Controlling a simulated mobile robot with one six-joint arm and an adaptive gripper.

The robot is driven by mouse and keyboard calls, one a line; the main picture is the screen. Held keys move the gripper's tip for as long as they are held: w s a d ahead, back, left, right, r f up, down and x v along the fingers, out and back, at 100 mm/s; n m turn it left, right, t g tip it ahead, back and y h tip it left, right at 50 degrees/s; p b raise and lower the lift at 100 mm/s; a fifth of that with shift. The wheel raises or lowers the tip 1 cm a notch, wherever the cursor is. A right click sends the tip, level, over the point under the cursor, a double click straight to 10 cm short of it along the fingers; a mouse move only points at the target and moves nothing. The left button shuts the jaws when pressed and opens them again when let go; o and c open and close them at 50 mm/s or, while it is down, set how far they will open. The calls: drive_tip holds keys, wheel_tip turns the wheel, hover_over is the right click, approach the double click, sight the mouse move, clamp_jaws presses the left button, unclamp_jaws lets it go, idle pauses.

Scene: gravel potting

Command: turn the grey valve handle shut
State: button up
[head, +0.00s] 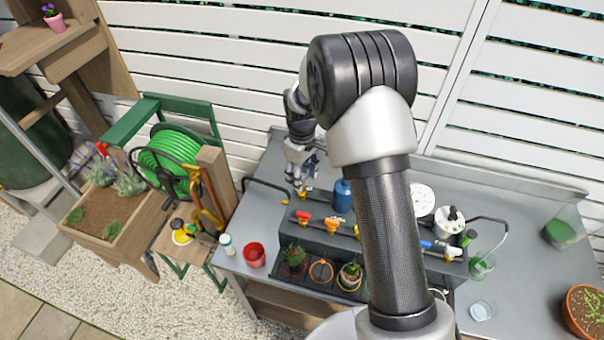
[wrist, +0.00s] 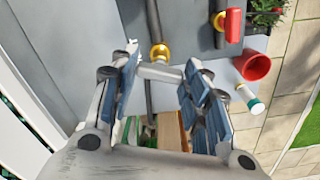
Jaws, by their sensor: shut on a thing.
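The grey valve handle (wrist: 160,72) shows in the wrist view as a pale grey bar between my fingertips. It lies roughly crosswise to a dark pipe (wrist: 152,22), beside a yellow fitting (wrist: 159,52). My gripper (wrist: 161,66) is shut on the handle, with a finger at each end of it. In the head view my gripper (head: 303,176) reaches down at the back left of the bench, just above the yellow fitting (head: 303,193). The fingers hide the handle there.
Red (head: 303,216) and orange (head: 338,227) valve handles sit on the raised grey box in front. A blue bottle (head: 342,192) stands close to the right of my gripper. A red pot (head: 254,254) and small plants are at the front. Slatted white fencing rises behind.

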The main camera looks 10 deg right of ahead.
drive_tip(key=m, duration=1.3)
drive_tip(key=shift+p, duration=0.35)
drive_tip(key=shift+m, duration=0.3)
drive_tip(key=o, duration=1.1)
drive_tip(key=shift+c, duration=0.2)
wheel_tip(320, 180, up, 12)
drive_tip(key=shift+r, duration=0.1)
